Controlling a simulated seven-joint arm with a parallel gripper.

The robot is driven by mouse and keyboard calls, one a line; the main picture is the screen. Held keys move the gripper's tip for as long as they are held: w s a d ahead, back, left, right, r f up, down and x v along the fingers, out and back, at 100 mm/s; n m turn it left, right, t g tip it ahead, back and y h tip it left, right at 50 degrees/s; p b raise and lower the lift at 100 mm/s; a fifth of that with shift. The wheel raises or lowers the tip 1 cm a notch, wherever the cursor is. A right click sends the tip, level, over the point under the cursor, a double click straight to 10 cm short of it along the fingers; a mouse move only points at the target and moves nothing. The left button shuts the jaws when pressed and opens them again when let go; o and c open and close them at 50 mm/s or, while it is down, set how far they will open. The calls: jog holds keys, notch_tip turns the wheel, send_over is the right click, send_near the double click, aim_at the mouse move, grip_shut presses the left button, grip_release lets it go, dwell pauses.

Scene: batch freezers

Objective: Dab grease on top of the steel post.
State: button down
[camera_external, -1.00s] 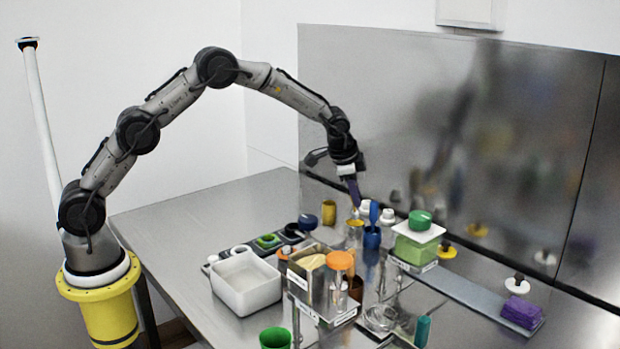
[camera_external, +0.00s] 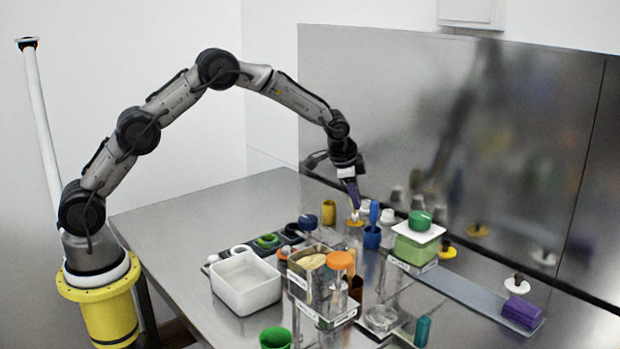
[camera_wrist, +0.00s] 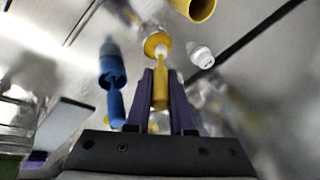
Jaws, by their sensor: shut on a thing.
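My gripper (camera_external: 355,201) is at the back middle of the table, pointing down. In the wrist view its purple fingers (camera_wrist: 161,84) are shut on a yellow-handled tool (camera_wrist: 160,92). The tool narrows to a pale end, seen against a yellow disc (camera_wrist: 156,41) with a white part. In the external view this yellow and white part (camera_external: 354,220) shows just below the fingers. Whether disc and tool are joined or only touching, I cannot tell. I cannot pick out the steel post or any grease with certainty among the shiny surfaces.
A blue cup with a blue handle (camera_external: 372,236) stands close to the right of my gripper, and a yellow cup (camera_external: 329,212) to its left. White caps (camera_external: 388,216) are behind. A white bin (camera_external: 245,284) and a green box (camera_external: 416,244) stand nearer. The steel wall is close behind.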

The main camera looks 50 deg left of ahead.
jog(key=shift+f, duration=0.35)
dwell(0.6)
jog(key=shift+r, duration=3.55)
